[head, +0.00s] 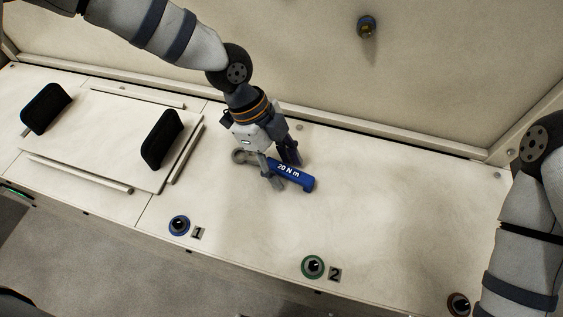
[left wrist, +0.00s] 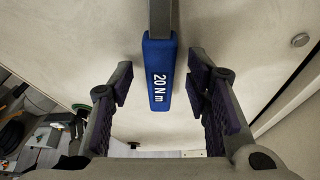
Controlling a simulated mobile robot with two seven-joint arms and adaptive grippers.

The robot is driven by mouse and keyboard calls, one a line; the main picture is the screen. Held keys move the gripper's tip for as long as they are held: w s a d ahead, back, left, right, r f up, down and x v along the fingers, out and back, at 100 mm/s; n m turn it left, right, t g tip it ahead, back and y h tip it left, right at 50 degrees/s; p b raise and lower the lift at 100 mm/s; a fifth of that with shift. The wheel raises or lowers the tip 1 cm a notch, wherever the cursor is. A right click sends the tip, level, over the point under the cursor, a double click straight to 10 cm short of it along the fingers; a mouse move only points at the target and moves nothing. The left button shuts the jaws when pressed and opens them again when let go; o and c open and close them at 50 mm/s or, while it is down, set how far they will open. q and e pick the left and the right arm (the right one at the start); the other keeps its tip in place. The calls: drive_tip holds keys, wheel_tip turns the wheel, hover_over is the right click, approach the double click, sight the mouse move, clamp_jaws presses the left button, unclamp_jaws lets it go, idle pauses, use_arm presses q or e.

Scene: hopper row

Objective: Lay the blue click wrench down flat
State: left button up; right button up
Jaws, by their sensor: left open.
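The blue click wrench (head: 294,176), marked "20 N m", appears to lie flat on the pale bench top, with its grey ring head to the left and its blue handle to the right. My left gripper (head: 280,166) is low over it, with a finger on each side of the wrench. In the left wrist view the blue handle (left wrist: 161,88) lies between the open fingers with a gap on both sides. Part of the shaft is hidden by the gripper in the head view. My right gripper is out of view; only my right arm shows at the right edge.
A blue-ringed socket (head: 179,226) by plate 1 and a green-ringed socket (head: 313,267) by plate 2 sit along the front edge. A brown one (head: 459,304) is near my right arm. Two black pads (head: 163,139) stand at left. The bench right of the wrench is clear.

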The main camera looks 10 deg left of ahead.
use_arm(q)
drive_tip(key=v, duration=1.2)
